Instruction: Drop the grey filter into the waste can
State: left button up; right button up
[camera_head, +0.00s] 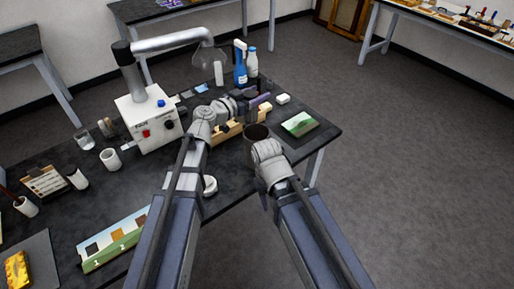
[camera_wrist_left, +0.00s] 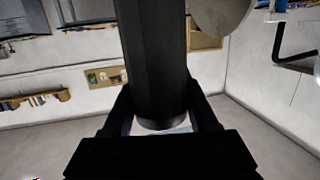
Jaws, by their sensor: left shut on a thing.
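My left gripper (camera_head: 250,103) is over the far right part of the black table. In the left wrist view its fingers (camera_wrist_left: 160,112) are shut on a dark grey cylinder (camera_wrist_left: 155,60), which looks like the grey filter. The cylinder runs up out of that picture. In the head view I cannot make it out clearly.
A white machine (camera_head: 150,122) with a bent pipe and clear hood (camera_head: 210,62) stands behind. Open floor (camera_head: 420,170) lies beyond.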

pick_arm(q)
notch_tip(320, 180, down, 6)
jog(key=b, duration=0.5)
jog(key=shift+r, duration=0.15)
jog(key=shift+r, duration=0.1)
jog(key=o, duration=1.5)
jog(key=shift+c, duration=0.2)
jog(key=p+v, duration=0.1)
jog(key=v, duration=0.6)
jog(key=shift+s+a, duration=0.25)
jog(key=shift+s, duration=0.05)
